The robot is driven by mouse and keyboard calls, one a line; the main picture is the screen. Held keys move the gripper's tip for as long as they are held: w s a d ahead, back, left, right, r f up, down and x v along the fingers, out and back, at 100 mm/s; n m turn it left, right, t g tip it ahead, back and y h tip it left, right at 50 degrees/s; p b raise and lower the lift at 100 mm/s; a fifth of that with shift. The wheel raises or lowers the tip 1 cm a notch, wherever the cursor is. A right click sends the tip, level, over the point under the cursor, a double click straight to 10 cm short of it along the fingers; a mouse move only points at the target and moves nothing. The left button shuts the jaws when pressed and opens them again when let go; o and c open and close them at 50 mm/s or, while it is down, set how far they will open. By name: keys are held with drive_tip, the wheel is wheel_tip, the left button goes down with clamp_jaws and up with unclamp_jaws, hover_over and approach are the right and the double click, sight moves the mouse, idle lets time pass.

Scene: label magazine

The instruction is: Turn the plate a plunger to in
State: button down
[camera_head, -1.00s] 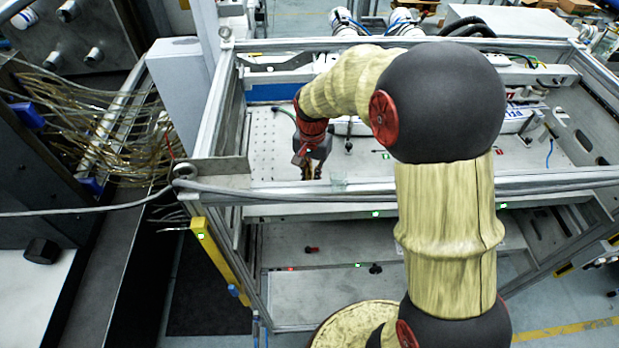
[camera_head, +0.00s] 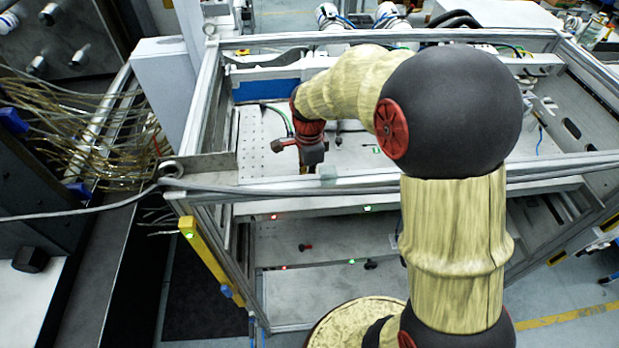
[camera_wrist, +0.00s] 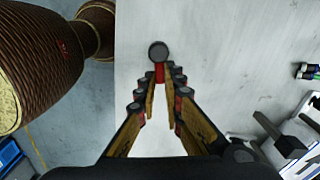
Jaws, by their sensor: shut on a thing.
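In the wrist view, a plunger with a round dark knob (camera_wrist: 158,50) and a red stem (camera_wrist: 159,73) stands over a pale flat plate (camera_wrist: 215,55). My gripper (camera_wrist: 161,82) has its fingertips closed together at the red stem, with the knob just beyond them. In the head view, my gripper (camera_head: 304,168) points down over the left part of the upper plate (camera_head: 255,135), behind the front frame beam. The beam and my wrist hide its fingertips and the plunger there. I cannot read a plate letter.
A lower plate carries a red plunger (camera_head: 305,247) and a dark plunger (camera_head: 370,264). A red light (camera_head: 274,216) and a green light (camera_head: 367,208) show along the upper front edge.

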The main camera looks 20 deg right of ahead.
drive_tip(key=shift+s+a+f+m, duration=0.15)
drive_tip(key=shift+s+f+m, duration=0.1)
drive_tip(key=shift+m, duration=0.3)
drive_tip(key=shift+s+a+f+m, duration=0.1)
drive_tip(key=shift+s+m, duration=0.15)
drive_tip(key=shift+m, duration=0.3)
drive_tip(key=c, duration=2.3)
unclamp_jaws()
drive_tip(key=shift+c, duration=0.2)
drive_tip(key=o, duration=0.4)
drive_tip(key=shift+w+a+r, duration=0.1)
drive_tip(key=shift+w+a, duration=0.15)
drive_tip(key=shift+a, duration=0.05)
drive_tip(key=shift+c, duration=0.2)
drive_tip(key=shift+o, duration=0.3)
drive_tip(key=shift+d+r, duration=0.1)
drive_tip(key=shift+d, duration=0.1)
drive_tip(key=shift+w, duration=0.1)
